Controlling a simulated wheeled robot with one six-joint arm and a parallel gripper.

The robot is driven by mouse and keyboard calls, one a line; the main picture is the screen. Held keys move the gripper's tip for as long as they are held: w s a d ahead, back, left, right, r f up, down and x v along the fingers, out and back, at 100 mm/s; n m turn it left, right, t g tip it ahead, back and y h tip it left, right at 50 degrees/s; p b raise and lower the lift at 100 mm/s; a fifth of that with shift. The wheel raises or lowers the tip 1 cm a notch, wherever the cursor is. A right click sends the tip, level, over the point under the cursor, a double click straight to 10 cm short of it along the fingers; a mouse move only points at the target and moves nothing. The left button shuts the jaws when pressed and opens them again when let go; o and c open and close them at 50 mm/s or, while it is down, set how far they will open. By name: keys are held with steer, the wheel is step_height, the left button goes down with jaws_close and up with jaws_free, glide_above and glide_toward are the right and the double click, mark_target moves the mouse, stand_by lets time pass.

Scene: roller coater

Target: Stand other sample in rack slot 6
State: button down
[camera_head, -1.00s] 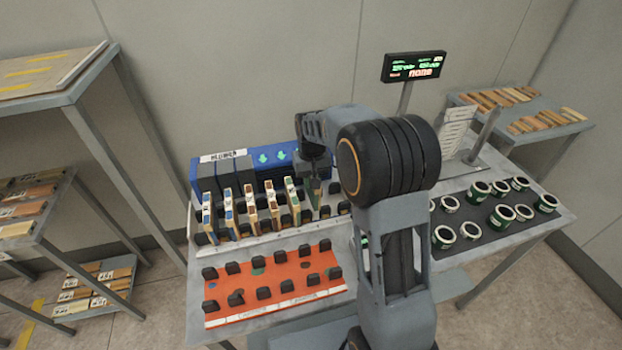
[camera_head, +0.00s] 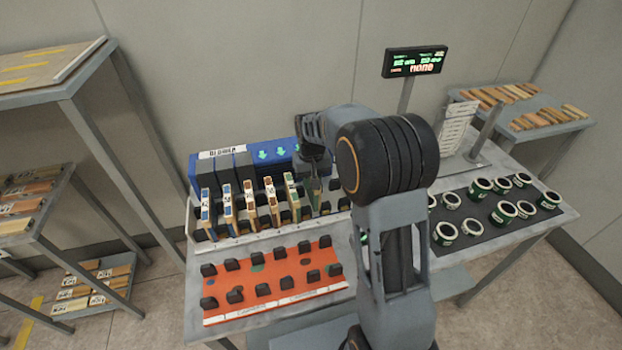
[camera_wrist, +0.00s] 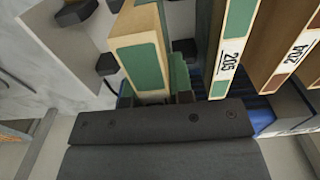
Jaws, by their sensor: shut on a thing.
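My gripper (camera_head: 315,168) is shut on a sample board with a green face (camera_head: 314,190) at the right end of the row of standing samples in the rack (camera_head: 240,241). In the wrist view the dark jaw (camera_wrist: 160,125) lies across the lower part, and the pale-edged board with green patches (camera_wrist: 140,55) stands just beyond it. Its lower end is hidden, so I cannot tell whether it is seated in a slot. Samples labelled 205 (camera_wrist: 232,55) and 204 (camera_wrist: 292,55) stand beside it, to the right in the wrist view.
A blue blower unit (camera_head: 264,155) stands close behind the rack. An orange holder with black pegs (camera_head: 262,278) lies in front. Several green-and-white cans (camera_head: 504,212) sit on a dark mat at the right. A lit display (camera_head: 415,62) stands behind my arm.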

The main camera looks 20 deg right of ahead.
steer(key=shift+f, duration=0.45)
steer(key=shift+f+b, duration=0.15)
steer(key=shift+b, duration=0.2)
steer(key=shift+f+b, duration=0.8)
steer(key=shift+f, duration=0.35)
steer(key=c, duration=0.9)
jaws_free()
steer(key=shift+o, duration=0.4)
steer(key=o, duration=0.3)
steer(key=shift+r, duration=0.1)
